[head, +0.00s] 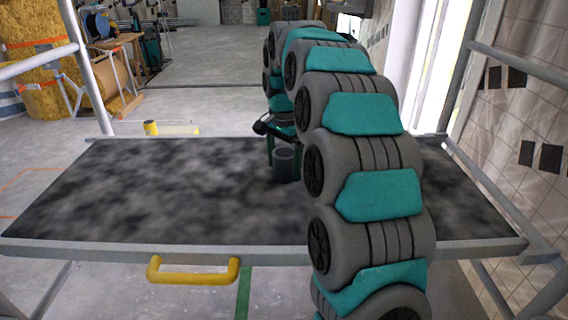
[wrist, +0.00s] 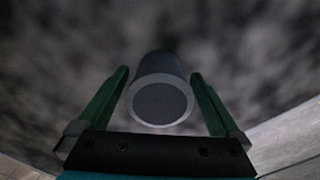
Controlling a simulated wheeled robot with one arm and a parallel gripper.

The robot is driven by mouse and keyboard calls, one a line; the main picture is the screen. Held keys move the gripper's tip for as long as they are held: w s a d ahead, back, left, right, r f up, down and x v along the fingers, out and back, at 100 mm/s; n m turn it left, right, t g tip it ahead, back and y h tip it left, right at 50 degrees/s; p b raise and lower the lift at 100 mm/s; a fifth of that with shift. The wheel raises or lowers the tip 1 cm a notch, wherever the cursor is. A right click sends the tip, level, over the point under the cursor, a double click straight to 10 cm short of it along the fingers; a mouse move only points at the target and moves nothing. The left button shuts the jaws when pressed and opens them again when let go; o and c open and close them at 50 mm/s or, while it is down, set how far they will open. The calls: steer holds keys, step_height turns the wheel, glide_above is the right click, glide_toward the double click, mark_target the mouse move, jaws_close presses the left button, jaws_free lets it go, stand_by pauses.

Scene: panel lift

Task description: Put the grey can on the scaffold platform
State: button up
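The grey can (head: 286,164) is at the scaffold platform (head: 150,190), right of the middle, and looks upright on its dark mottled surface. In the wrist view the can (wrist: 160,100) shows its round end toward me, with the dark surface behind it. My gripper (wrist: 160,74) is open, with one green finger on each side of the can and a narrow gap on both sides. In the head view my gripper (head: 284,150) is at the can, partly hidden by my arm. The can's exact contact with the surface is hard to see.
A pale rail edges the platform, with a yellow handle (head: 193,270) at the front. Metal posts (head: 88,68) rise at its sides. A yellow object (head: 151,128) shows beyond the far edge. The platform's left half is clear. A tiled wall (head: 525,130) stands at the right.

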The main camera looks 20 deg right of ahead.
steer(key=shift+r, duration=0.15)
step_height(320, 180, up, 11)
steer(key=shift+f+p, duration=0.1)
steer(key=shift+p, duration=0.4)
steer(key=shift+r+p, duration=0.65)
steer(key=shift+p, duration=0.05)
steer(key=s+a+f+n, duration=0.2)
steer(key=s+f+n, duration=0.2)
steer(key=s, duration=0.9)
steer(key=s+a+f+n+g, duration=0.1)
steer(key=s+f+n, duration=0.3)
steer(key=s, duration=0.9)
steer(key=s+a+f+n, duration=0.3)
steer(key=s+f, duration=0.6)
steer(key=s, duration=0.5)
steer(key=shift+a+n+g, duration=0.3)
steer(key=shift+n+g, duration=0.1)
steer(key=shift+n, duration=0.4)
